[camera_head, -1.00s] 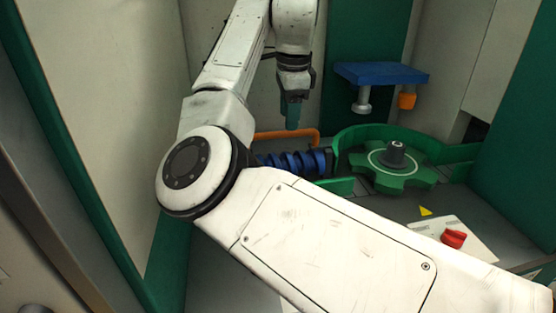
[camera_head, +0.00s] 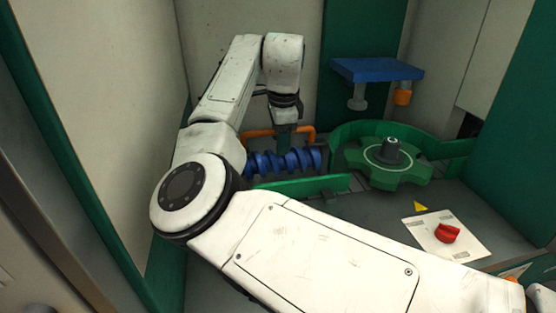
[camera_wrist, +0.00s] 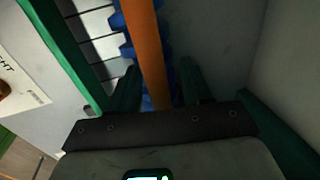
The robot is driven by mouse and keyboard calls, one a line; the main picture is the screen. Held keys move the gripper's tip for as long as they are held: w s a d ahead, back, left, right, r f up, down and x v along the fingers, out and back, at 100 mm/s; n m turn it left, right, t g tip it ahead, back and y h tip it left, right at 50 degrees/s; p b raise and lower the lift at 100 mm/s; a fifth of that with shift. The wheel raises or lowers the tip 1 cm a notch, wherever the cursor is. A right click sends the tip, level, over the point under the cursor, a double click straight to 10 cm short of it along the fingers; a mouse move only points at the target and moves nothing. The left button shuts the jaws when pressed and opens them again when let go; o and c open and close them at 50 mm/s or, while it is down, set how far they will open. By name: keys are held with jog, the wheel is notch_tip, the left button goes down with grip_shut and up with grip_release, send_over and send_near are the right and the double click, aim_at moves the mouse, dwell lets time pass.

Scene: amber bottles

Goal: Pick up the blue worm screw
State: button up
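The blue worm screw (camera_head: 268,163) lies across the green machine, left of the green gear wheel (camera_head: 385,172). An orange bar (camera_head: 308,136) shows as a raised handle shape just above and behind the screw. In the wrist view the orange bar (camera_wrist: 147,45) runs over the screw, whose blue teeth (camera_wrist: 125,22) show on both sides of it. My gripper (camera_head: 284,138) points down at the bar. In the wrist view my gripper (camera_wrist: 158,82) has its dark green fingers apart, one on each side of the bar. Contact cannot be told.
A green guard wall (camera_head: 375,129) curves around the gear. A blue shelf block (camera_head: 376,70) with pegs beneath it hangs at the upper right. A white panel with a red knob (camera_head: 447,233) lies at the right front. A pale wall closes the left side.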

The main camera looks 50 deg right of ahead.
grip_shut()
jog(key=shift+r, duration=0.15)
dwell(0.4)
notch_tip(320, 180, up, 10)
jog(key=shift+f+b, duration=0.1)
jog(key=shift+b, duration=0.3)
